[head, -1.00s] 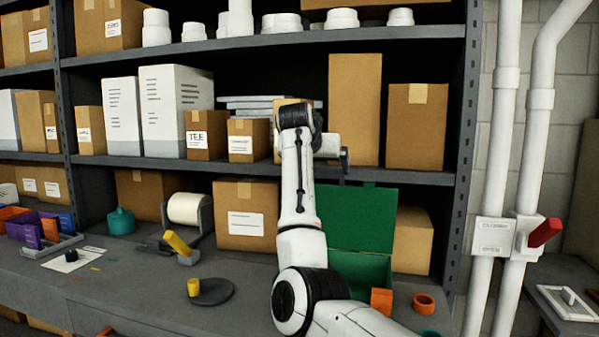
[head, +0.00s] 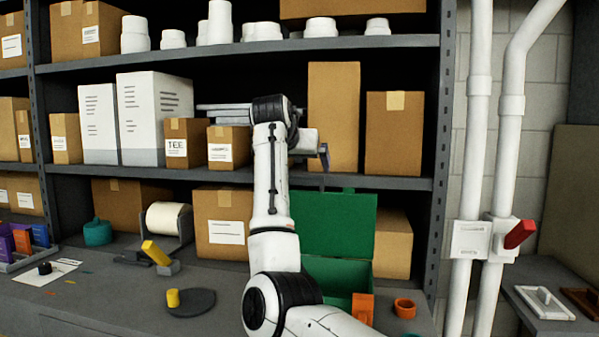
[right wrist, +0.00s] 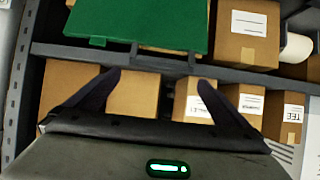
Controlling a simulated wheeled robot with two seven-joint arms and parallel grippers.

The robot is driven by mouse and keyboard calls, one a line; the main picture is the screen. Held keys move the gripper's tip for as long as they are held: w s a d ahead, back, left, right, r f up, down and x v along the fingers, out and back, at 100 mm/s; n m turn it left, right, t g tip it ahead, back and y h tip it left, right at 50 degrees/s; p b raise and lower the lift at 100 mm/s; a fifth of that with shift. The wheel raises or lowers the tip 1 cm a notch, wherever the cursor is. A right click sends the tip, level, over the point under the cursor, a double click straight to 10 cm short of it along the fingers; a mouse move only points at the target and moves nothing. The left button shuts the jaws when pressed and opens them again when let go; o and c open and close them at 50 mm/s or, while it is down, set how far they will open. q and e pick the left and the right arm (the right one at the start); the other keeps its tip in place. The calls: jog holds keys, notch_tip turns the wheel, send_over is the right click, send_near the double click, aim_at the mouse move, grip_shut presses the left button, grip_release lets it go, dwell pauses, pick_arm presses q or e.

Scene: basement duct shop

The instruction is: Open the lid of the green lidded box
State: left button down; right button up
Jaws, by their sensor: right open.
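The green lidded box (head: 340,272) stands on the bench, partly hidden behind my right arm. Its green lid (head: 337,225) stands up at the back, raised and open. In the right wrist view the lid (right wrist: 140,18) fills the top, with a small tab on its edge. My right gripper (head: 323,157) is above the lid's top edge, in front of the middle shelf. In the right wrist view its two fingers (right wrist: 160,88) are spread, with nothing between them and apart from the lid. My left gripper is not in view.
An orange block (head: 362,308) and an orange ring (head: 405,307) are at the box's front right. Cardboard boxes (head: 393,135) fill the shelf behind the gripper. A yellow piece (head: 173,298) on a dark disc is at left. White pipes (head: 472,180) rise at right.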

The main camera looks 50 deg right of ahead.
jog(key=b+v, duration=0.1)
jog(key=v, duration=0.6)
jog(key=shift+r, duration=0.25)
jog(key=shift+s+a, duration=0.1)
jog(key=shift+a, duration=0.05)
